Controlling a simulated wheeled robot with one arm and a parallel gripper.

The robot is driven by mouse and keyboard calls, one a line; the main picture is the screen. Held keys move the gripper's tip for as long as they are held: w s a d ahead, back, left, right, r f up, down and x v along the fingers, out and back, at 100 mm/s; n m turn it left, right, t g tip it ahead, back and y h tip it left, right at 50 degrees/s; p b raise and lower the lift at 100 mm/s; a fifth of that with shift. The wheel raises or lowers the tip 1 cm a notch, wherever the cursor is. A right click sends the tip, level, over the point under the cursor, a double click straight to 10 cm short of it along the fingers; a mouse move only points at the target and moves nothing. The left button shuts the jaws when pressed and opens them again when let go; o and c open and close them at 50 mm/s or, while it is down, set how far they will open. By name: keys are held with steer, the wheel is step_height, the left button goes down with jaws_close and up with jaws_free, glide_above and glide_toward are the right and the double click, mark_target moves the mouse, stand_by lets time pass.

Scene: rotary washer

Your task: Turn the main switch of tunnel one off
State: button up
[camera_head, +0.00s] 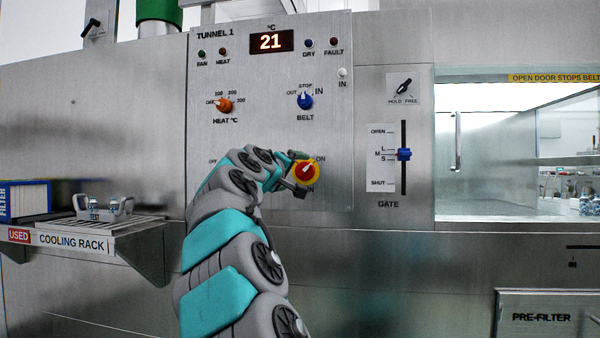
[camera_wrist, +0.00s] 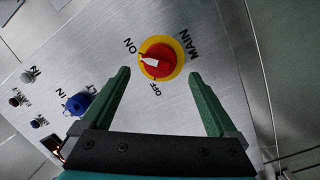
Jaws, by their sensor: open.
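The main switch is a red knob on a yellow disc on the tunnel one panel, seen in the head view (camera_head: 306,172) and in the wrist view (camera_wrist: 160,60). Its white pointer aims towards the ON label, not towards OFF. My gripper (camera_wrist: 159,75) is open, its two green fingers pointing at the panel on either side of the switch's lower edge in the wrist view. No contact with the knob shows. In the head view my gripper (camera_head: 291,173) is just left of the switch, and my arm hides part of the panel.
The blue belt knob (camera_head: 305,101) and orange heat knob (camera_head: 224,105) sit above on the same panel (camera_head: 265,130). The blue gate slider (camera_head: 404,154) is to the right. A cooling rack (camera_head: 130,228) juts out at left.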

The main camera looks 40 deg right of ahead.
mark_target(301, 171)
steer(key=shift+x, duration=2.15)
steer(key=shift+f, duration=0.1)
steer(key=c, duration=1.3)
